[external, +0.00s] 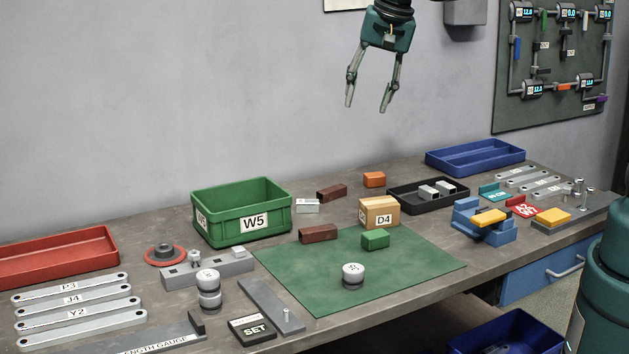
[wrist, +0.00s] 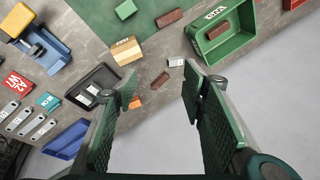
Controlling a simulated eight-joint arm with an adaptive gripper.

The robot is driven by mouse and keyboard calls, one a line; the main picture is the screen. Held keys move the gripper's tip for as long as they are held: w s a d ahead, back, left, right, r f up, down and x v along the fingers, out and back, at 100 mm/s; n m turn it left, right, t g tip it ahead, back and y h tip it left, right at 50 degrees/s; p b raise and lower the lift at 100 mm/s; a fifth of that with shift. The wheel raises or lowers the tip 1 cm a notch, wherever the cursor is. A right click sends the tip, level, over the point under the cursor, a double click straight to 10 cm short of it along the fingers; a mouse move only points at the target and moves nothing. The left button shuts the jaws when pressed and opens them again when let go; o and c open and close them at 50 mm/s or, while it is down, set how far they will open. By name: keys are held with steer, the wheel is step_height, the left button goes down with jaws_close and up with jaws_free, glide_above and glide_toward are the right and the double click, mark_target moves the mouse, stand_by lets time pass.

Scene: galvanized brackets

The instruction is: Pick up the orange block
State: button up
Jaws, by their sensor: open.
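The orange block (external: 374,180) lies on the grey workbench behind the tan D4 box (external: 380,213), left of the black tray. In the wrist view the orange block (wrist: 135,102) is small and sits close beside the left finger, partly covered by it. My gripper (external: 366,108) is open and empty, high above the bench.
A dark red block (external: 331,193) and a small silver block (external: 307,206) lie left of the orange block. The green W5 bin (external: 241,228) stands further left. The black tray (external: 405,203) holds metal pieces. A green mat (external: 420,271) lies in front with a green block (external: 375,239) on it.

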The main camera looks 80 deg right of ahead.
steer(key=w+d+f+m+g, duration=0.1)
steer(key=w+d+f+m, duration=0.15)
steer(key=d+f, duration=0.4)
steer(key=w+d+f+m+g, duration=0.1)
steer(key=w+d+f+m, duration=0.2)
steer(key=d, duration=0.6)
steer(key=m+g+y+b, duration=0.1)
steer(key=m, duration=0.7)
glide_above(375, 174)
steer(key=f, duration=1.4)
steer(key=shift+a+f, duration=0.1)
steer(key=shift+a, duration=0.1)
steer(key=shift+s+d+f+m, duration=0.1)
steer(key=shift+d+f+m, duration=0.15)
steer(key=shift+f, duration=0.05)
steer(key=shift+f, duration=1.3)
steer(key=shift+a+f, duration=0.1)
steer(key=shift+f, duration=2.5)
steer(key=shift+c, duration=0.5)
